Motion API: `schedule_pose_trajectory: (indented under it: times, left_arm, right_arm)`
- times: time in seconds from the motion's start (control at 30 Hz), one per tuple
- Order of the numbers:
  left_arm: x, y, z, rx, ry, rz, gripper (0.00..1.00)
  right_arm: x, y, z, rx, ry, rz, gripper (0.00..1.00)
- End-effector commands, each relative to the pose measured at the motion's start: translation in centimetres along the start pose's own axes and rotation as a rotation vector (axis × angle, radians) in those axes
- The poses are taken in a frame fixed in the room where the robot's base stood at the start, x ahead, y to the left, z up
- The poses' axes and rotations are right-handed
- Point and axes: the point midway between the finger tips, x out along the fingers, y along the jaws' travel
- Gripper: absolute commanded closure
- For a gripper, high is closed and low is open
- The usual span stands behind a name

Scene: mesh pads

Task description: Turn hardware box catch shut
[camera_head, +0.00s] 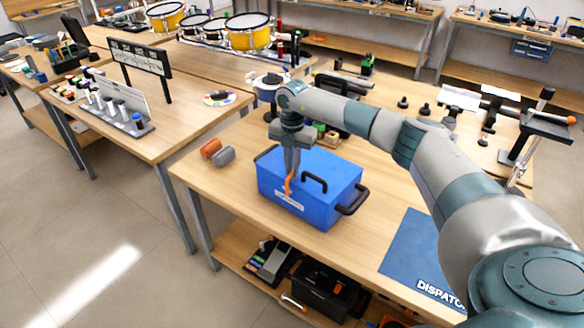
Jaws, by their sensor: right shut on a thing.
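The blue hardware box (325,178) stands on the wooden workbench, with its lid down. It has a black handle on top, side handles and a white label on its front. An orange catch (288,186) shows on the front face near the lid's front edge. My right gripper (289,174) reaches down over the front of the box and is shut on the orange catch; its fingers hide the catch's upper part. My left gripper is not in view.
A blue dispatch mat (424,258) lies at the bench's front right. Small black parts (425,108) stand at the back right. Bare bench top surrounds the box's front.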

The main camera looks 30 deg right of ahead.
Motion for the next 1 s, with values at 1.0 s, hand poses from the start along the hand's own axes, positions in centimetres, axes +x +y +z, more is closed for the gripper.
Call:
schedule_pose_trajectory:
  times: [1.0]
  left_arm:
    - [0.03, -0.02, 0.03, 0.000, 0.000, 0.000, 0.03]
  right_arm:
    - [-0.17, -0.06, 0.08, 0.275, -0.002, 0.003, 0.79]
